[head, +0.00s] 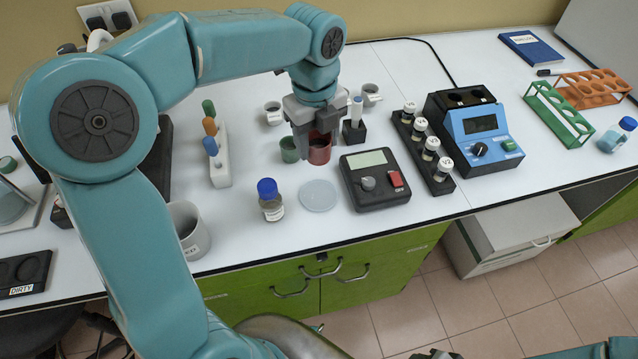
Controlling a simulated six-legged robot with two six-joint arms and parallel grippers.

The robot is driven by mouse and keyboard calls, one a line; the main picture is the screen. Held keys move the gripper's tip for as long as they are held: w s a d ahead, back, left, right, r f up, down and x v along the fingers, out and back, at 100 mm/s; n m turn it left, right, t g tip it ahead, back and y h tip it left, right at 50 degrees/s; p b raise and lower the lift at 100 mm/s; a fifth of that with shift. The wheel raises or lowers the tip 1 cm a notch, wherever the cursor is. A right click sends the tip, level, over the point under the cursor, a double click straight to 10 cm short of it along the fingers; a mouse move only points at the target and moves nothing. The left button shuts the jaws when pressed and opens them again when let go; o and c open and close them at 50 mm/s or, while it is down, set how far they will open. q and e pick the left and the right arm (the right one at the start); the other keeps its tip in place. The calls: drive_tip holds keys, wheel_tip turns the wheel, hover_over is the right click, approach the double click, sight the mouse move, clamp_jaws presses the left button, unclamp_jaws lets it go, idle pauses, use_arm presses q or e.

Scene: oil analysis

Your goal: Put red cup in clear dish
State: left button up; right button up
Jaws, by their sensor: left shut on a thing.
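The red cup (319,155) is at the middle of the white bench, just behind the clear dish. My left gripper (318,138) points down from above and is shut on the red cup; its fingers hide part of the rim. I cannot tell whether the cup's base touches the bench. The clear dish (318,195) is a flat, round, pale disc lying near the bench's front edge, and it looks empty. Only a piece of my right arm shows at the bottom right edge; its gripper is not visible.
A green cup (289,150) stands close left of the red cup. A pen holder (354,131) stands right of my gripper.

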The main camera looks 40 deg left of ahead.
use_arm(q)
wheel_tip(320, 180, down, 13)
drive_tip(key=shift+f, duration=0.15)
drive_tip(key=shift+b, duration=0.3)
drive_tip(key=shift+f, duration=0.15)
drive_tip(key=o, duration=1)
drive_tip(key=shift+w+a, duration=0.1)
drive_tip(key=shift+o, duration=0.2)
wheel_tip(320, 180, up, 12)
drive_tip(key=shift+f+p, duration=0.2)
drive_tip(key=shift+p, duration=0.2)
drive_tip(key=shift+r, duration=0.4)
drive_tip(key=shift+s+f, duration=0.1)
drive_tip(key=shift+s, duration=0.15)
